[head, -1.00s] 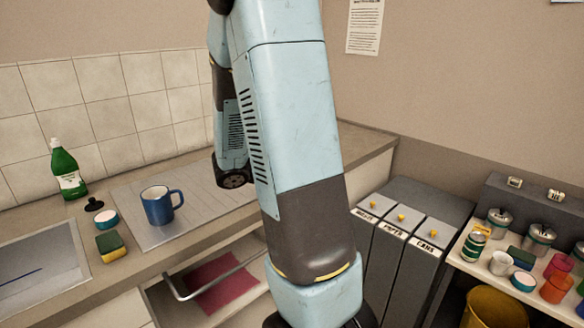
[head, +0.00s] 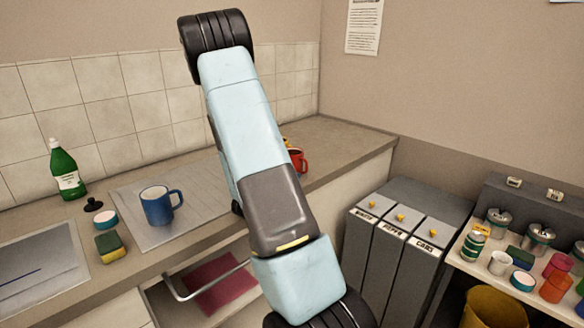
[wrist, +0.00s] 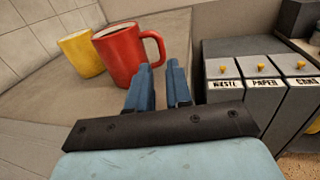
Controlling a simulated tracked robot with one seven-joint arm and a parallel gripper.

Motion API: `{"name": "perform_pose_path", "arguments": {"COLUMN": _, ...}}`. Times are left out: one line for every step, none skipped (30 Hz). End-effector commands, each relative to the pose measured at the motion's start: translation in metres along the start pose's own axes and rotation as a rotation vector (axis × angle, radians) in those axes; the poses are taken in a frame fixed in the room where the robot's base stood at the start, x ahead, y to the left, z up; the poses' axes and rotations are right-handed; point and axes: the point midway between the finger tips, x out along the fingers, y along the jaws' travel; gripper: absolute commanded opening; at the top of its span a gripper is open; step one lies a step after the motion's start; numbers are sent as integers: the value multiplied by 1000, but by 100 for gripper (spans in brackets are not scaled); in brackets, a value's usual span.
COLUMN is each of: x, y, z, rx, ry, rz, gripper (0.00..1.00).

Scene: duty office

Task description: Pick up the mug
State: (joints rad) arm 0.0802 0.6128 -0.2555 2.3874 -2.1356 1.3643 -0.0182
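Three mugs are in sight. A blue mug (head: 157,206) stands upright on the drainboard beside the sink in the head view. A red mug (head: 299,160) stands farther right on the counter, mostly hidden behind my arm; the wrist view shows it upright, with dark contents and its handle to the right (wrist: 119,56). A yellow mug (wrist: 82,54) stands just behind and left of it, partly covered. My gripper (wrist: 160,80) has two blue fingers apart with nothing between them. Its fingertips show just right of and below the red mug's handle. In the head view my gripper is hidden.
A green bottle (head: 65,170), a sponge (head: 109,246) and a sink (head: 40,270) are at the left. An open drawer (head: 180,281) juts out below the counter. Labelled bins (head: 392,250) stand right of the counter, beside a shelf of cups and tins.

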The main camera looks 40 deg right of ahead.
Motion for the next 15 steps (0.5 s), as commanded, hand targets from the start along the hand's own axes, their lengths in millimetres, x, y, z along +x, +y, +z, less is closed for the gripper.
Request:
{"name": "perform_pose_path", "arguments": {"x": 10, "y": -1, "z": 0, "rx": 0, "ry": -1, "rz": -3, "gripper": 20}}
{"name": "perform_pose_path", "arguments": {"x": 15, "y": -1, "z": 0, "rx": 0, "ry": 0, "rz": -4, "gripper": 20}}
{"name": "perform_pose_path", "arguments": {"x": 21, "y": -1, "z": 0, "rx": 0, "ry": 0, "rz": -3, "gripper": 20}}
{"name": "perform_pose_path", "arguments": {"x": 26, "y": -1, "z": 0, "rx": 0, "ry": 0, "rz": -2, "gripper": 20}}
{"name": "perform_pose_path", "arguments": {"x": 30, "y": -1, "z": -1, "rx": 0, "ry": 0, "rz": -3, "gripper": 20}}
{"name": "perform_pose_path", "arguments": {"x": 35, "y": -1, "z": -1, "rx": 0, "ry": 0, "rz": -3, "gripper": 20}}
{"name": "perform_pose_path", "arguments": {"x": 38, "y": 0, "z": 0, "rx": 0, "ry": 0, "rz": -2, "gripper": 20}}
{"name": "perform_pose_path", "arguments": {"x": 41, "y": 0, "z": 0, "rx": 0, "ry": 0, "rz": -1, "gripper": 20}}
{"name": "perform_pose_path", "arguments": {"x": 44, "y": 0, "z": 0, "rx": 0, "ry": 0, "rz": -1, "gripper": 20}}
{"name": "perform_pose_path", "arguments": {"x": 45, "y": 0, "z": -1, "rx": 0, "ry": 1, "rz": -1, "gripper": 20}}
{"name": "perform_pose_path", "arguments": {"x": 46, "y": 0, "z": -1, "rx": 0, "ry": 1, "rz": -1, "gripper": 20}}
{"name": "perform_pose_path", "arguments": {"x": 48, "y": 0, "z": -1, "rx": 0, "ry": 1, "rz": -1, "gripper": 20}}
{"name": "perform_pose_path", "arguments": {"x": 48, "y": 0, "z": -1, "rx": 0, "ry": 1, "rz": -1, "gripper": 20}}
{"name": "perform_pose_path", "arguments": {"x": 49, "y": 0, "z": -1, "rx": 0, "ry": 1, "rz": -1, "gripper": 20}}
{"name": "perform_pose_path", "arguments": {"x": 51, "y": 0, "z": -1, "rx": 0, "ry": 1, "rz": -1, "gripper": 20}}
